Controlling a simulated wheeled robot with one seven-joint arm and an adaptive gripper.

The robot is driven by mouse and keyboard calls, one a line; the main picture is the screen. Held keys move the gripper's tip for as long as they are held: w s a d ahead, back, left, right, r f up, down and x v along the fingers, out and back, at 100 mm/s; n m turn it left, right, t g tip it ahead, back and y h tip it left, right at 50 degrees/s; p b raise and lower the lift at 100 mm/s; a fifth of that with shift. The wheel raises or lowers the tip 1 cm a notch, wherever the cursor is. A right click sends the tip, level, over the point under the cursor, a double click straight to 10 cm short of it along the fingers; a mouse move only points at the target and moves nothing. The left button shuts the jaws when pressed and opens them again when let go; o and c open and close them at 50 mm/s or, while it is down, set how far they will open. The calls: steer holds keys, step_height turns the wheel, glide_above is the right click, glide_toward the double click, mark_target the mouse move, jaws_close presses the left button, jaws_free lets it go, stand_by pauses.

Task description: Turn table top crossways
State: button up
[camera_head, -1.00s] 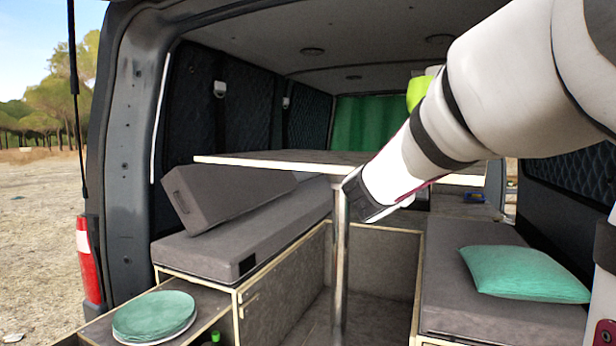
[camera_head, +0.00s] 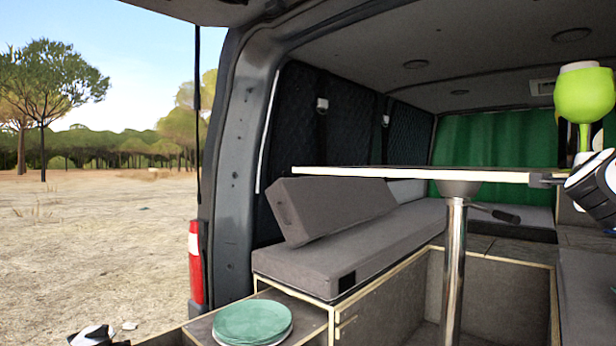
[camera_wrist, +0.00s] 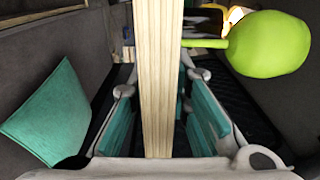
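The table top (camera_head: 400,172) is a thin pale-edged board, level on a shiny metal post (camera_head: 455,270) between the benches. A dark lever (camera_head: 495,214) sticks out under it. My gripper (camera_head: 548,180) is at the table's right part in the head view, at the near edge. In the wrist view the pale wooden edge (camera_wrist: 160,80) runs between the fingers of my gripper (camera_wrist: 162,100), one on each side. The teal finger pads seem to stand slightly apart from the wood, so it looks open around the edge. The underside and far edge are mostly hidden.
A lime-green goblet (camera_head: 583,100) stands upright near my gripper and shows close in the wrist view (camera_wrist: 268,45). A grey cushion (camera_head: 330,208) leans on the left bench (camera_head: 370,255). Teal plates (camera_head: 252,322) sit front left. A teal pillow (camera_wrist: 52,115) lies on the right bench.

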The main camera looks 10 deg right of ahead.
steer(key=shift+o, duration=1.1)
steer(key=shift+s, duration=0.1)
steer(key=shift+a, duration=0.1)
steer(key=v, duration=1.1)
steer(key=shift+s+a, duration=0.3)
